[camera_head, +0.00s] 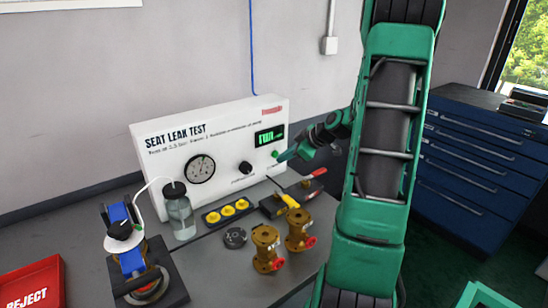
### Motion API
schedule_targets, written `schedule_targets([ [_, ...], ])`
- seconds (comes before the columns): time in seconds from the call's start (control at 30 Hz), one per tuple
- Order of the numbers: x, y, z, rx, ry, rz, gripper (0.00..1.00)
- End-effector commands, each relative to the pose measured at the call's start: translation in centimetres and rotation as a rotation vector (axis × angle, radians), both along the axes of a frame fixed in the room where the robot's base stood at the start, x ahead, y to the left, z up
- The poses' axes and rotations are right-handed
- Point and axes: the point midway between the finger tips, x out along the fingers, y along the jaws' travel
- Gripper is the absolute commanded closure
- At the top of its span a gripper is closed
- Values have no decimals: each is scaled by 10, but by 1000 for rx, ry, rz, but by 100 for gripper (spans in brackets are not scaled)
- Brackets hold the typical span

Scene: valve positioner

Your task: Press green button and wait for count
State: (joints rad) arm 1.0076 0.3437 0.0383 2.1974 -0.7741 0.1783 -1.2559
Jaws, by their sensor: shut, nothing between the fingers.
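The white seat leak test panel (220,168) stands at the back of the bench. Its green button (274,154) is on the right side, below a small display (269,134) with green characters that are too small to read surely. My gripper (281,157) is shut and empty, its tip right at the green button. I cannot tell if the tip touches or presses it. My green arm reaches in from the right.
A pressure gauge (201,169) and a black knob (245,168) are on the panel. A bottle (180,212), brass valves (266,247), a yellow-handled screwdriver (288,201) and a clamped blue valve fixture (131,262) crowd the bench. A red reject tray (35,285) is at left.

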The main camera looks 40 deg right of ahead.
Motion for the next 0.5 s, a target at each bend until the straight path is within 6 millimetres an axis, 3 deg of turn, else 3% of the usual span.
schedule_targets([
  [0.5,-7,1,0,0,-1,1,100],
])
